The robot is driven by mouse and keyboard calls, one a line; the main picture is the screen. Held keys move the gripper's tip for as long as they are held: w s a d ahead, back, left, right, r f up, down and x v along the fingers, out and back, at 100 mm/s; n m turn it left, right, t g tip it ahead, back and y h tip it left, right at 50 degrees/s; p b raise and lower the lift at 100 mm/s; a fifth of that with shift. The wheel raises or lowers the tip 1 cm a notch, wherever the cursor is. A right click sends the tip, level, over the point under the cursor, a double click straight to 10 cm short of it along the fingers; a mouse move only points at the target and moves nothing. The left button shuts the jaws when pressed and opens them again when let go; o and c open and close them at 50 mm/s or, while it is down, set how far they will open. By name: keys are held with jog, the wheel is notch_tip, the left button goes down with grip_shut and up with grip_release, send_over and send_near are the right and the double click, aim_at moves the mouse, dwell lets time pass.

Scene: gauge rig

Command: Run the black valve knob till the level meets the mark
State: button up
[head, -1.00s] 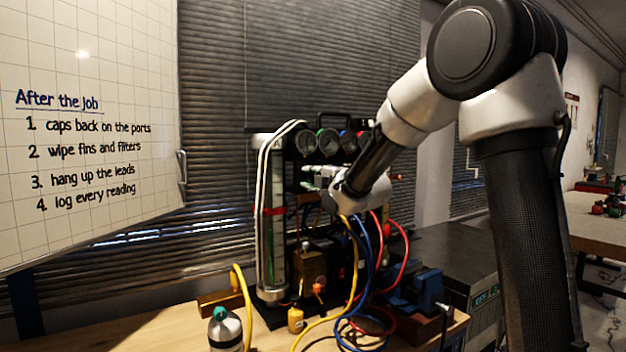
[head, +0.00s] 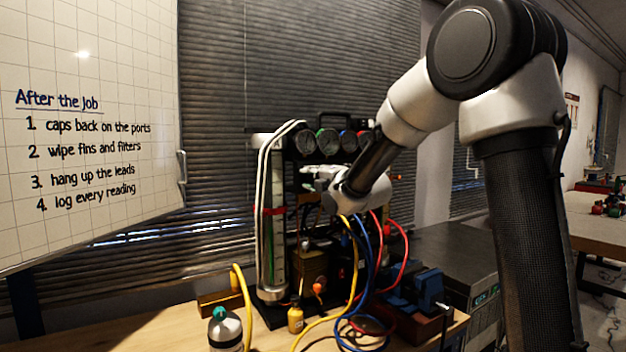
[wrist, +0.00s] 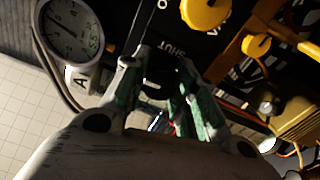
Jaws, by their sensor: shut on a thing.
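My gripper (wrist: 165,78) is shut on the black valve knob (wrist: 163,72), beside a "SHUT" label in the wrist view. The fingers cover much of the knob. In the head view my gripper (head: 318,177) is at the rig's panel below the row of gauges, and the knob is hidden there. The tall level tube (head: 278,260) stands upright at the rig's left side, with a red mark band (head: 272,211) around it. A green strip shows inside the tube, but I cannot tell exactly where the level ends.
Yellow knobs (wrist: 205,12) and a white dial gauge (wrist: 70,32) flank the gripper. Yellow, blue and red hoses (head: 362,265) hang below my wrist. A bottle with a teal cap (head: 226,330) and a small yellow bottle (head: 296,318) stand on the bench.

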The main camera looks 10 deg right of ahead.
jog(key=o, duration=1.1)
jog(key=shift+c, duration=0.2)
jog(key=v, duration=1.2)
